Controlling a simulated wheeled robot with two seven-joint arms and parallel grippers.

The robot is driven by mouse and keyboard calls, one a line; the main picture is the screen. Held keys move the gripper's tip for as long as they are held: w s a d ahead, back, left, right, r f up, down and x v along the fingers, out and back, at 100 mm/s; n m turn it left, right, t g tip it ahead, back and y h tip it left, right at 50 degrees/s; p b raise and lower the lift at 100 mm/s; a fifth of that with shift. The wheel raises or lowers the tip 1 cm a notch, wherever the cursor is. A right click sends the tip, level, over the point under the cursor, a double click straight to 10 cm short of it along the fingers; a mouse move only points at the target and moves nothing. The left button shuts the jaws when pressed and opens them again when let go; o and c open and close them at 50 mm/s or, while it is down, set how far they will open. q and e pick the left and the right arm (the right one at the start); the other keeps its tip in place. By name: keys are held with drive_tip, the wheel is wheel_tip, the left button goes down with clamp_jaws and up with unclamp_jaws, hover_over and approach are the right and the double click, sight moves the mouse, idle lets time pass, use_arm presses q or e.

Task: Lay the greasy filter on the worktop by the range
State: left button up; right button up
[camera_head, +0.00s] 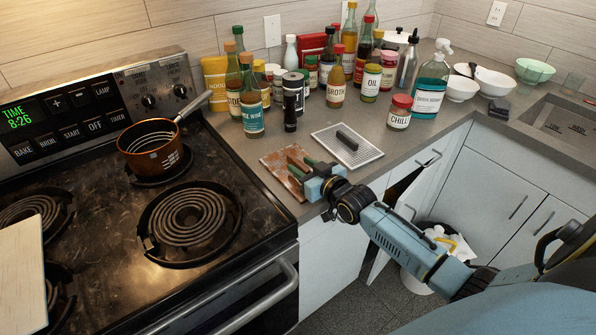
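The greasy filter (272,160), a flat brown-stained panel, lies on the worktop (232,134) just right of the range. My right gripper (294,165) reaches in from the right, low over the filter, with its fingers pointing left across it. The fingers cover the filter's middle, and I cannot tell whether they are closed on its handle or apart. A cleaner, silvery filter (364,155) with a black handle lies flat behind and to the right. My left gripper is not in view.
The range (110,240) has coil burners, with a copper pot (150,150) on a rear one. Bottles and jars crowd the back; a chili jar (400,113) stands right of the silvery filter. A lower cabinet door (398,215) is open by a white bin (425,265).

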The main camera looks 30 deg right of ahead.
sight(304, 167)
drive_tip(key=shift+c, duration=0.2)
clamp_jaws()
drive_tip(key=shift+r, duration=0.1)
wheel_tip(304, 167, up, 10)
drive_tip(key=shift+f+p, duration=0.1)
drive_tip(key=shift+p, duration=0.7)
drive_tip(key=s+a+h+b, duration=0.1)
drive_tip(key=s+a+b, duration=0.1)
drive_tip(key=s+a, duration=1)
drive_tip(key=a, duration=0.2)
drive_tip(key=shift+s+a+r+m, duration=0.25)
drive_tip(key=shift+a+r+m, duration=0.05)
drive_tip(key=shift+r+m, duration=0.1)
